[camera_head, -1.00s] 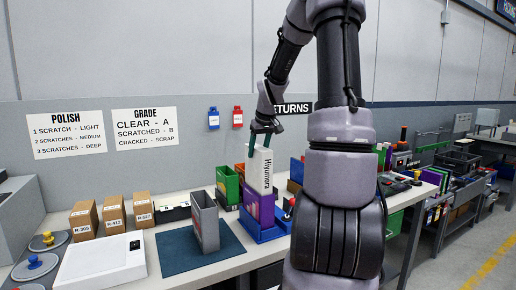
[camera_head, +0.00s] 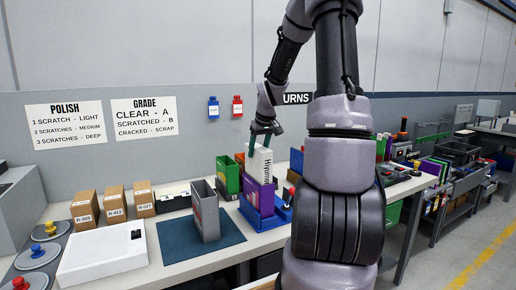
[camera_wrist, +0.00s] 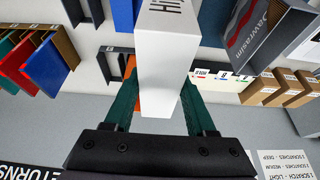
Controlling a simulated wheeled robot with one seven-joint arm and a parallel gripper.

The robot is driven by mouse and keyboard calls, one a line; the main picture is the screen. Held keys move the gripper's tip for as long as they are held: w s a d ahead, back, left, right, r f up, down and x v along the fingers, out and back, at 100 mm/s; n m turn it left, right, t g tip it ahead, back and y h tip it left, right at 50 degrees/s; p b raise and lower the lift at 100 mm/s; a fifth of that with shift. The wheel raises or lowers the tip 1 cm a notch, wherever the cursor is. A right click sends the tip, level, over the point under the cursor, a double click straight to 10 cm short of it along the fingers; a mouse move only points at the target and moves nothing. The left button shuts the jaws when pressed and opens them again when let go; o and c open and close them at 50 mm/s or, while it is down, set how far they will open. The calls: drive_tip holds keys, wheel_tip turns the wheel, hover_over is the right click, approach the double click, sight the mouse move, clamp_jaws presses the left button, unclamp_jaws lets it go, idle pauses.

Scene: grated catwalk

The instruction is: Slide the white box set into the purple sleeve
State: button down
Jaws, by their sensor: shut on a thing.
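The white box set (camera_head: 262,162), upright with black lettering on its side, is held from above by my gripper (camera_head: 262,132). The purple sleeve (camera_head: 262,198) stands upright in a blue holder (camera_head: 258,220) on the bench. The box's lower end is hidden at the sleeve's top and appears to be partly inside it. In the wrist view, my gripper's green fingers (camera_wrist: 158,105) are shut on the white box set (camera_wrist: 170,55). The sleeve's opening is hidden from the wrist camera by the box.
A grey open sleeve (camera_head: 207,215) stands on a dark blue mat (camera_head: 178,245) to the left. A green bin (camera_head: 228,176) is close behind the holder, left of the purple sleeve. Brown cartons (camera_head: 115,202) and a white case (camera_head: 100,257) are farther left.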

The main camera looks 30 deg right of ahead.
drive_tip(key=shift+f, duration=4)
unclamp_jaws()
drive_tip(key=shift+r, duration=4.05)
